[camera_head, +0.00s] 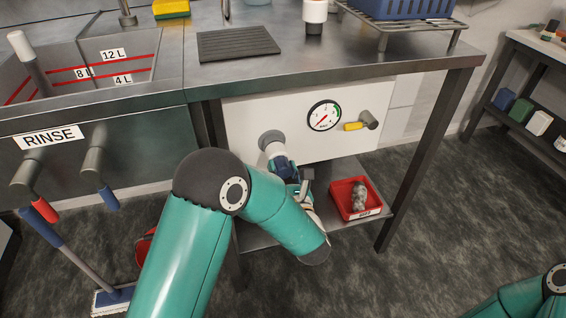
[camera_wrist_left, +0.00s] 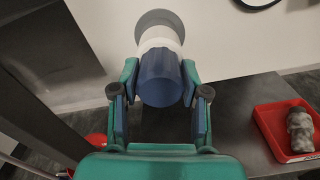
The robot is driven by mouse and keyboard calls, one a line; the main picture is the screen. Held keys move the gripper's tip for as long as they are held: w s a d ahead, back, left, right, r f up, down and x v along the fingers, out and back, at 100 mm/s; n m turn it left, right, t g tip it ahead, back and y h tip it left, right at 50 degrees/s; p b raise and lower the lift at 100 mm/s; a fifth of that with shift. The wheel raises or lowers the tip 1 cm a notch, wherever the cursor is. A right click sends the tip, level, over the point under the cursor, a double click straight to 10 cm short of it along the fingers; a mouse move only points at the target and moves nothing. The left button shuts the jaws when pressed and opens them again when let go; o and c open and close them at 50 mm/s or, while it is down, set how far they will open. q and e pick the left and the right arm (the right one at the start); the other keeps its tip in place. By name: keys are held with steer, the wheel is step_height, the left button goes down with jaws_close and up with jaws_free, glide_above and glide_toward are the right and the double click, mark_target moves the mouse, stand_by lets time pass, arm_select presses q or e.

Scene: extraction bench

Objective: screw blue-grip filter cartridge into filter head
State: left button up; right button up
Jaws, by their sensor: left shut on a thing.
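The blue-grip filter cartridge (camera_wrist_left: 159,78) shows in the left wrist view with its blue grip toward me and a white body behind it. Its far end meets the grey round filter head (camera_wrist_left: 160,20) on the white panel; I cannot tell how far it is seated. In the head view the filter head (camera_head: 271,138) is on the panel under the bench, with the cartridge's blue grip (camera_head: 281,163) below it. My left gripper (camera_wrist_left: 158,95) is shut on the blue grip, one finger on each side. It is partly hidden by my arm in the head view (camera_head: 294,180). My right gripper is out of view.
A red tray (camera_head: 337,200) with a grey, used-looking cartridge (camera_head: 359,195) stands on the lower shelf, right of my gripper. A pressure gauge (camera_head: 324,116) and a yellow-handled valve (camera_head: 355,126) are on the panel. A bench leg (camera_head: 425,160) stands further right.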

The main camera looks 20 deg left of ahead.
arm_select(q)
steer(key=o, duration=1.4)
steer(key=shift+c, duration=0.2)
steer(key=v, duration=1.2)
